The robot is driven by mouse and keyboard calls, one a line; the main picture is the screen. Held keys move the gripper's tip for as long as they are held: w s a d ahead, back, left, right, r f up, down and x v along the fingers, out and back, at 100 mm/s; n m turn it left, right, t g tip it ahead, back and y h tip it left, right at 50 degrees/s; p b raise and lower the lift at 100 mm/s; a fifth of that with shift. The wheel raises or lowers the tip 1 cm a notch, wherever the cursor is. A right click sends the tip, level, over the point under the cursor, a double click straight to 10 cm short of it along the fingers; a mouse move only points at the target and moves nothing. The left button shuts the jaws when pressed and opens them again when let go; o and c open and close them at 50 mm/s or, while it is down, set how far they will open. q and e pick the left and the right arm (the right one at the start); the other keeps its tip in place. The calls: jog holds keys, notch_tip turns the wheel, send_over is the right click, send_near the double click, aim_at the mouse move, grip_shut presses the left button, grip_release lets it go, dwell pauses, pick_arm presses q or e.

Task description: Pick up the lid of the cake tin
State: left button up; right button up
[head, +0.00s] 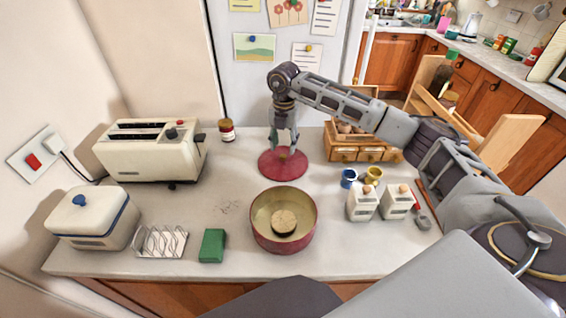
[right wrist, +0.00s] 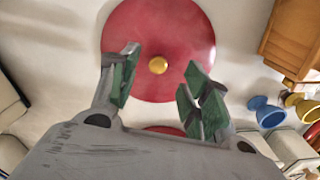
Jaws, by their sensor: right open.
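The lid of the cake tin (head: 270,166) is a round red disc lying flat on the worktop. It has a small gold knob at its centre, which shows clearly in the right wrist view (right wrist: 158,65). The cake tin (head: 284,240) is red, stands open in front of the lid and has a round cake inside. My right gripper (head: 285,150) points down over the lid. In the right wrist view its green-padded fingers (right wrist: 160,90) are apart and empty, with the knob showing beyond and between them. I cannot tell the exact height of the fingertips. My left gripper is not in view.
A cream toaster (head: 152,150) and a jar (head: 227,131) stand left of the lid. A wooden drawer box (head: 357,153), blue and yellow egg cups and two white canisters (head: 361,206) stand to the right. A toast rack, green block (head: 212,245) and bread bin-like box (head: 93,220) are front left.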

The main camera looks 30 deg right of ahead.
aim_at(283, 155)
jog(key=shift+s+a+f, duration=0.1)
jog(key=shift+f, duration=0.75)
notch_tip(283, 155, down, 2)
jog(key=shift+p, duration=0.4)
jog(key=shift+f, duration=0.75)
jog(key=c, duration=0.9)
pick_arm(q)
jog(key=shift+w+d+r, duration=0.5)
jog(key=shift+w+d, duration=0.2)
pick_arm(e)
grip_shut()
